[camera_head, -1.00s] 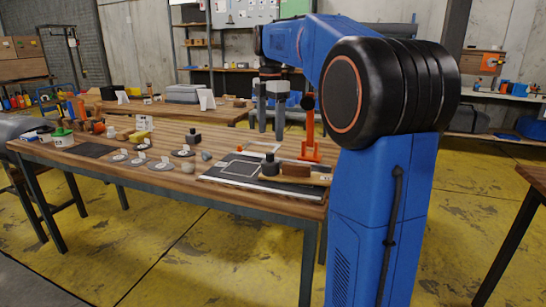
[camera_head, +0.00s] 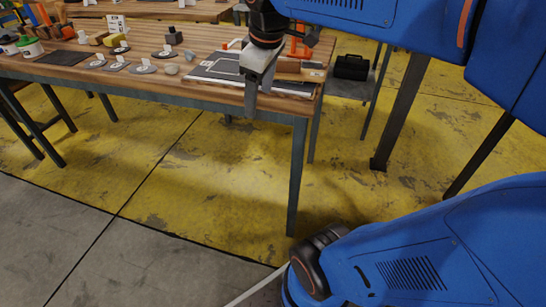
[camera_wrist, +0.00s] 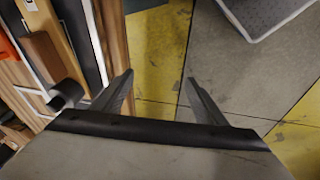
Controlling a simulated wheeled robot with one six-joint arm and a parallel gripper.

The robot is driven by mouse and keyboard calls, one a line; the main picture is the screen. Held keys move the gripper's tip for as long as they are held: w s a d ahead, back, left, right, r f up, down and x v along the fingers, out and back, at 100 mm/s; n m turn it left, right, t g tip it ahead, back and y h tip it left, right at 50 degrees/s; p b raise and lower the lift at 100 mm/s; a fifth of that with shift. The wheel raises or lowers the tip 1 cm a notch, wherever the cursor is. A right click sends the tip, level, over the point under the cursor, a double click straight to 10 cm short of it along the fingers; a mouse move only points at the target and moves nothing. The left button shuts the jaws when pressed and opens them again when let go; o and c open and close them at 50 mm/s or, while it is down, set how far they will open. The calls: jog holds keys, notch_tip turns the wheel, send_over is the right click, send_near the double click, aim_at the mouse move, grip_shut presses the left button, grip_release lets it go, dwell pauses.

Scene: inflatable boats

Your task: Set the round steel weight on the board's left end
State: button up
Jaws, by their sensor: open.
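In the head view, the block (camera_head: 287,65) shows behind my gripper (camera_head: 254,96), which hides much of the board. A small grey rounded piece (camera_head: 189,56) and a paler ball (camera_head: 171,69) lie on the table to the left; I cannot tell which is the round steel weight. My gripper (camera_wrist: 160,94) is open and empty, its fingers pointing past the table's front edge over the floor.
Several labelled grey discs (camera_head: 142,69) lie on the wooden table (camera_head: 210,91), with a black square-looking weight (camera_head: 174,36) behind them. A dark mat with a white outline (camera_head: 212,74) lies near my gripper. Yellow floor (camera_head: 210,165) is clear in front.

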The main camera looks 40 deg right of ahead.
jog(key=s+a+f+m+t, duration=0.1)
jog(key=s+a+f+m, duration=0.2)
jog(key=s+f+m, duration=0.3)
jog(key=s+f, duration=0.4)
jog(key=f, duration=0.1)
jog(key=shift+s+a+f+m+t, duration=0.2)
jog(key=shift+f+m+t, duration=0.1)
jog(key=shift+t, duration=0.1)
